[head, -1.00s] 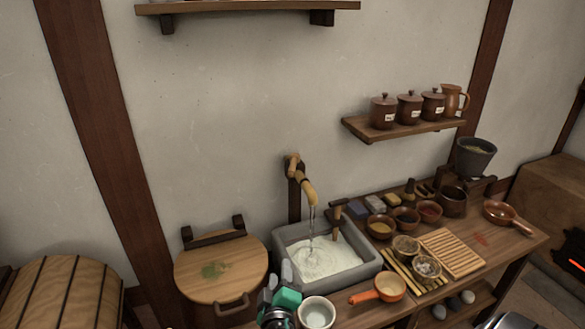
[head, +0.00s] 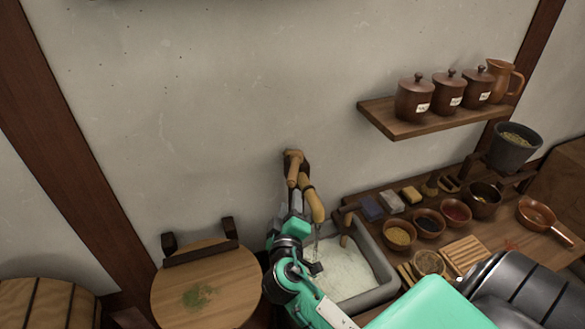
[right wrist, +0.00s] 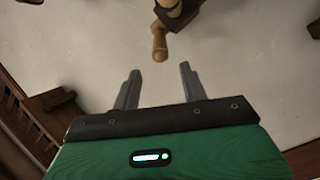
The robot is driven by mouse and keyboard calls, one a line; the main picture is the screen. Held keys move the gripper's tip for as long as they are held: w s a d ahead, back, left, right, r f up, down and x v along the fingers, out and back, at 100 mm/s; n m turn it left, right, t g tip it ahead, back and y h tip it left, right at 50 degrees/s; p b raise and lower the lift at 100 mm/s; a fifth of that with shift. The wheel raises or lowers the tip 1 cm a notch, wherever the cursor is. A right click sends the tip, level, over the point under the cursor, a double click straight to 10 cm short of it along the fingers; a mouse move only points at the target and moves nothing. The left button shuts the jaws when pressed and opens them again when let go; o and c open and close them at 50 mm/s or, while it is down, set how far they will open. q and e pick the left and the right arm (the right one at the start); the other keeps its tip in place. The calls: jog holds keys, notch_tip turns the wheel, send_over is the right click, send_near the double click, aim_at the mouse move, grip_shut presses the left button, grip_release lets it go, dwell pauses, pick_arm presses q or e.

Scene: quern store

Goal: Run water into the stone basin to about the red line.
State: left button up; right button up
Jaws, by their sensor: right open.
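The wooden tap (head: 314,203) comes out of the wall, with its pale lever (head: 293,172) beside the spout. A thin stream of water falls from the spout into the grey stone basin (head: 385,270). The water (head: 345,268) in it looks whitish and churned; my arm covers the basin's left part. I cannot make out the red line. My right gripper (head: 297,203) is open and empty just below the lever. In the right wrist view the lever's rounded end (right wrist: 159,45) is just beyond and between the spread fingertips (right wrist: 160,70), apparently untouched.
A round wooden lid (head: 205,285) with green crumbs is left of the basin. Small bowls, including a red one (head: 455,211), and a slatted board (head: 464,253) crowd the counter at right. A shelf (head: 430,125) with lidded jars hangs above. The wall around the tap is bare.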

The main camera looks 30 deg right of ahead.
aim_at(292, 174)
jog(key=p+x, duration=0.3)
jog(key=x, duration=0.7)
jog(key=shift+w+d+r+p, duration=0.1)
jog(key=shift+p, duration=0.25)
jog(key=shift+w+d, duration=0.35)
jog(key=shift+w, duration=0.1)
pick_arm(q)
jog(key=r, duration=0.3)
jog(key=w+r, duration=0.1)
jog(key=shift+d+r, duration=0.3)
pick_arm(e)
jog(key=shift+w+d+f, duration=0.1)
jog(key=shift+f, duration=0.1)
jog(key=shift+c, duration=0.4)
grip_shut()
